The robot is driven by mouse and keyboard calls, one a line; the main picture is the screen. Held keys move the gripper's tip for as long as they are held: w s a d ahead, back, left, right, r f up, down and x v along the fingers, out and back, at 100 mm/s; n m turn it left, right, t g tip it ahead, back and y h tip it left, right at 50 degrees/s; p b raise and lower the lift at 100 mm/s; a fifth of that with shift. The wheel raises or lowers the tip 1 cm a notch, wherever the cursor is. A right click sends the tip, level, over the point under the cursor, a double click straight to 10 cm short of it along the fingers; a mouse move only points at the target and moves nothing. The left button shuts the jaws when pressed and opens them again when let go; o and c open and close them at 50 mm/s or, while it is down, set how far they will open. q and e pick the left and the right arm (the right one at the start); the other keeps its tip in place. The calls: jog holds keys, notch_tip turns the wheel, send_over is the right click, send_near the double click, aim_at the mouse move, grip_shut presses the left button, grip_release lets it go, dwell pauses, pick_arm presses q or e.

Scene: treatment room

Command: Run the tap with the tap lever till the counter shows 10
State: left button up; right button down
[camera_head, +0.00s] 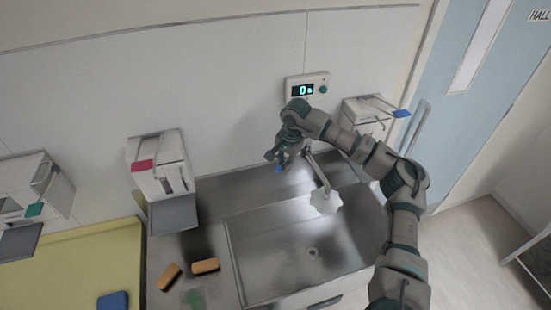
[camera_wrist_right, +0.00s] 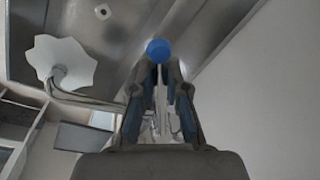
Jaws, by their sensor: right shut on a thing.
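The counter (camera_head: 306,89) on the wall above the sink shows 0 with a small s. The tap (camera_head: 319,172) reaches out over the steel sink (camera_head: 290,250); a white, wavy-edged piece (camera_head: 326,201) sits at its spout end, also seen in the wrist view (camera_wrist_right: 62,60). My right gripper (camera_head: 276,158) is at the back of the sink, left of the spout. It is shut on the tap lever, whose blue knob (camera_wrist_right: 158,50) shows at the fingertips in the wrist view. The lever's stem is mostly hidden by the fingers. My left gripper is out of view.
A white dispenser with a red lever (camera_head: 144,166) stands left of the sink, and one with a blue lever (camera_head: 401,113) right of it. Two orange-brown blocks (camera_head: 205,266) lie on the left counter. The sink basin is empty around its drain.

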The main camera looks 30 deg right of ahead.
jog(key=shift+s+d+r+n, duration=0.25)
jog(key=shift+s+d+n, duration=0.15)
jog(key=shift+d, duration=0.05)
jog(key=c, duration=1.2)
grip_release()
jog(key=shift+d+f, duration=0.2)
jog(key=shift+d, duration=0.25)
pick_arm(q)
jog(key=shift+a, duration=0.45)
pick_arm(e)
jog(key=r, duration=0.4)
jog(key=s+r, duration=0.1)
jog(key=r, duration=0.2)
jog(key=d+r, duration=0.1)
jog(key=r, duration=0.3)
jog(key=shift+s+r, duration=0.25)
jog(key=shift+r, duration=0.05)
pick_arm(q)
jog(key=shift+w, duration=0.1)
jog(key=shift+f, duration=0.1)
pick_arm(e)
jog(key=shift+a, duration=0.1)
